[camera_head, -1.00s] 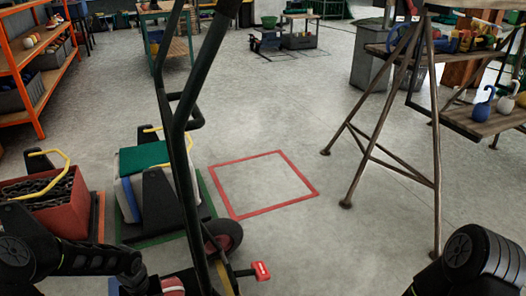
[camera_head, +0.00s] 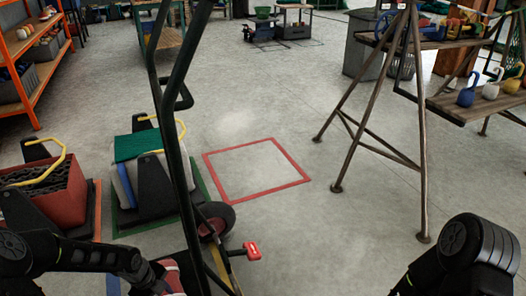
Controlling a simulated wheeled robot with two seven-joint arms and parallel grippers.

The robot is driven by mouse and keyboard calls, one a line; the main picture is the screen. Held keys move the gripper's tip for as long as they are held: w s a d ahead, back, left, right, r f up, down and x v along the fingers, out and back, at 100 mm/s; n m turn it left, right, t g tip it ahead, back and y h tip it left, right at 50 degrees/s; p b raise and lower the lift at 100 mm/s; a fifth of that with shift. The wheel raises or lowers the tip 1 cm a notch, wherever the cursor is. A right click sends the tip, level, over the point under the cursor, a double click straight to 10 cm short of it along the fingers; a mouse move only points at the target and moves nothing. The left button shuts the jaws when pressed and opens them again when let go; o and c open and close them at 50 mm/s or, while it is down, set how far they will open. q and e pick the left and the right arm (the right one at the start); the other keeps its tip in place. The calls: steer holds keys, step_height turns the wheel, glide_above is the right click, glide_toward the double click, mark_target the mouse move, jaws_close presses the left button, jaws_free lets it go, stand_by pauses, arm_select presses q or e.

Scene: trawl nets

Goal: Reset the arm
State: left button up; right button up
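The task names no object, only the arm. My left arm (camera_head: 85,258) comes in from the lower left. Its forearm lies roughly level and its far end drops toward the bottom edge beside a dark upright frame (camera_head: 183,150). No fingers of my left gripper can be made out. My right arm (camera_head: 468,250) shows only as a bent black link in the lower right corner. The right gripper is outside the picture.
The dark frame, with a wheel (camera_head: 216,220) and red pedal (camera_head: 251,251), stands close ahead. A red crate (camera_head: 62,205) and a grey bin with green top (camera_head: 140,170) are left. A red floor square (camera_head: 306,182) is empty. A trestle stand (camera_head: 421,180) stands right.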

arm_select(q)
steer(key=s+d+f+n+t+h, duration=0.1)
steer(key=s+d+n, duration=0.1)
steer(key=d+n, duration=0.6)
steer(key=s+d+f+n+t+h, duration=0.1)
steer(key=s+d+n+h, duration=0.1)
steer(key=d+n, duration=0.6)
steer(key=s+d+f+n+g, duration=0.2)
steer(key=s+d+n, duration=0.65)
steer(key=s, duration=0.45)
step_height(320, 180, up, 31)
steer(key=s+d+g+p, duration=0.1)
steer(key=s+d+p, duration=0.1)
steer(key=p, duration=2.9)
steer(key=shift+d+m, duration=0.35)
steer(key=shift+m, duration=0.1)
arm_select(e)
step_height(320, 180, up, 31)
steer(key=s+a, duration=0.1)
steer(key=s, duration=0.1)
steer(key=shift+a+g, duration=0.3)
steer(key=shift+a, duration=0.1)
